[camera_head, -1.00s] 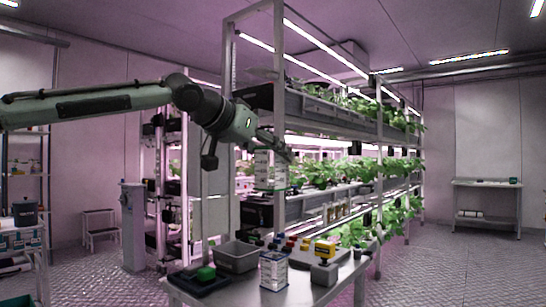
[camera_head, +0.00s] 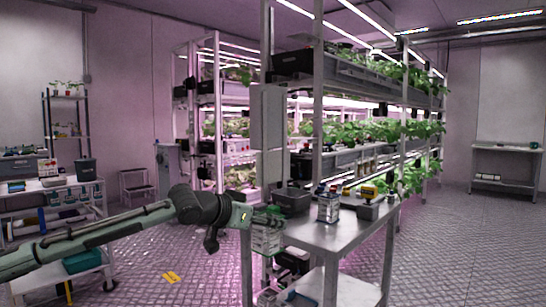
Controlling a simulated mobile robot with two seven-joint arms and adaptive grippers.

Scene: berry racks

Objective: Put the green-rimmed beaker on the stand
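My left gripper (camera_head: 270,214) comes in from the left and reaches the near left corner of the metal table (camera_head: 325,237). Its fingers look closed at the top of a clear beaker with a green rim (camera_head: 265,240). The beaker hangs upright below the fingers, in front of the table's left edge. Whether it touches the table cannot be told. The stand cannot be made out for certain; the gripper and beaker cover the table's left corner. My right gripper is not in view.
A grey bin (camera_head: 293,202), a labelled container (camera_head: 328,208) and a yellow-topped device (camera_head: 368,204) stand on the table. Planted racks (camera_head: 318,120) rise behind it. A yellow floor marker (camera_head: 171,278) lies on open floor at left. A loaded bench (camera_head: 50,184) is at far left.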

